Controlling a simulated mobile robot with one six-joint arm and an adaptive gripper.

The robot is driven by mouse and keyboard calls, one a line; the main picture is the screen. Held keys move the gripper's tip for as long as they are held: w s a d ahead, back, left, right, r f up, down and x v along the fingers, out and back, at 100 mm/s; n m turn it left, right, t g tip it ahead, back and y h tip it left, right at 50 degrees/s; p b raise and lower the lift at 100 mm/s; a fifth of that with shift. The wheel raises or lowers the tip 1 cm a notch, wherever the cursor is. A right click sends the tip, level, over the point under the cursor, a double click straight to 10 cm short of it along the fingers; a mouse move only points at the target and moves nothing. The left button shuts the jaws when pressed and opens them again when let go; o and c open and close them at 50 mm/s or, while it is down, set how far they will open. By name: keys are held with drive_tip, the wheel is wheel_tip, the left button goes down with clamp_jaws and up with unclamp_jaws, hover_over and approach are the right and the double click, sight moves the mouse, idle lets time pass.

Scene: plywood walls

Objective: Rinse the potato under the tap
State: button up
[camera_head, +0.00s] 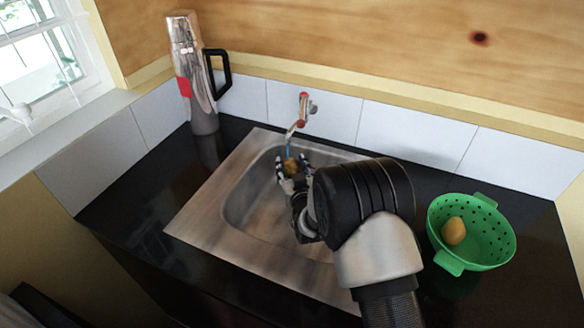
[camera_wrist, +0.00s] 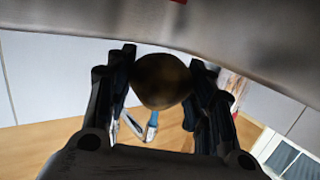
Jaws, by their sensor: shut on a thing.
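A brown potato (camera_head: 291,166) is held between the two fingertips of my gripper (camera_head: 292,161), over the sink basin (camera_head: 240,200). The tap (camera_head: 301,112) is on the tiled wall behind, its spout reaching out above the potato. A short blue stream (camera_head: 288,148) shows between spout and potato. In the wrist view the potato (camera_wrist: 162,82) sits between both fingers, dark and shaded, with the blue stream (camera_wrist: 152,124) beyond it. I cannot tell exactly where the stream meets the potato. My arm hides part of the basin's right side.
A green colander (camera_head: 487,256) with another potato (camera_head: 453,231) in it stands on the dark counter right of the sink. A steel flask (camera_head: 193,80) with a black handle stands at the back left. The counter left of the sink is clear.

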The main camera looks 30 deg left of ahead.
drive_tip(key=shift+w+d, duration=0.1)
idle(0.3)
drive_tip(key=shift+w+d, duration=0.35)
drive_tip(key=shift+s+a, duration=0.15)
drive_tip(key=shift+s+a, duration=0.3)
drive_tip(key=shift+w+d, duration=0.1)
idle(0.4)
drive_tip(key=shift+w+d, duration=0.3)
drive_tip(key=shift+d, duration=0.05)
drive_tip(key=shift+s+a, duration=0.1)
drive_tip(key=shift+a, duration=0.05)
drive_tip(key=shift+s+a, duration=0.3)
idle(0.3)
